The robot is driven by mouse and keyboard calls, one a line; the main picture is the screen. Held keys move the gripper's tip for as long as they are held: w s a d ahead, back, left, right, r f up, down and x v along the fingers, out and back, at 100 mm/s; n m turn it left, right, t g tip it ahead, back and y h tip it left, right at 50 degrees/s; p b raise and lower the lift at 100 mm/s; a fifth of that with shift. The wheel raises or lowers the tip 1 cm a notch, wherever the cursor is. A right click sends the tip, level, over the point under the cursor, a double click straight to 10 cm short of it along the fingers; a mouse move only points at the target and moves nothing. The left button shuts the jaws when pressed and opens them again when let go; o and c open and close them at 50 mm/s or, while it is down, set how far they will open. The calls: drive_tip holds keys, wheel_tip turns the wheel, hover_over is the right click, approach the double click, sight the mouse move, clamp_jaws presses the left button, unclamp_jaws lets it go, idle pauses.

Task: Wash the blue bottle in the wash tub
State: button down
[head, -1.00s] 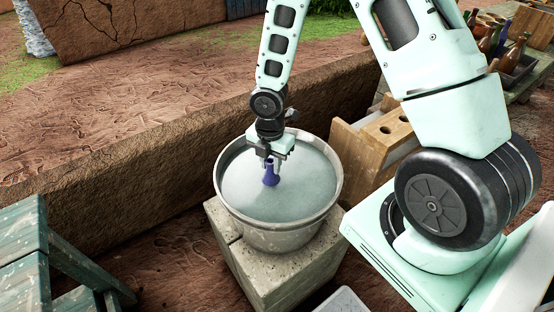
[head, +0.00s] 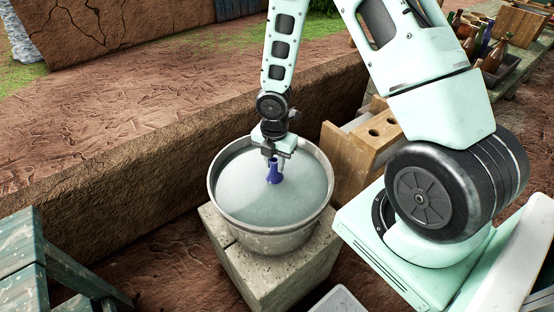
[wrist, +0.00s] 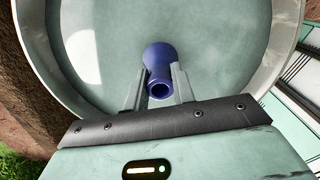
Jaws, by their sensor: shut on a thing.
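The blue bottle (head: 274,175) is upright in the wash tub (head: 216,205), its lower part at the water. It also shows in the wrist view (wrist: 160,60), seen from above with its open mouth toward the camera. My gripper (head: 273,160) is above the tub and shut on the bottle's neck; in the wrist view its two fingers (wrist: 158,90) sit on either side of the neck. The tub is a round grey metal basin full of pale water. How deep the bottle's base goes is hidden by the water.
The tub stands on a stone block (head: 262,275). A wooden crate with holes (head: 360,150) is just right of it. A mud wall (head: 150,175) runs behind. A green wooden stool (head: 40,265) is at lower left. A tray of bottles (head: 500,68) stands on a table at upper right.

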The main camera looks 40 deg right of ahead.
drive_tip(key=shift+a, duration=2.15)
drive_tip(key=shift+d+p, duration=1)
drive_tip(key=shift+d, duration=2)
drive_tip(key=shift+a+b, duration=0.5)
drive_tip(key=shift+a, duration=2.5)
drive_tip(key=d+p, duration=0.2)
drive_tip(key=d, duration=0.3)
drive_tip(key=shift+r, duration=0.1)
drive_tip(key=shift+d, duration=0.5)
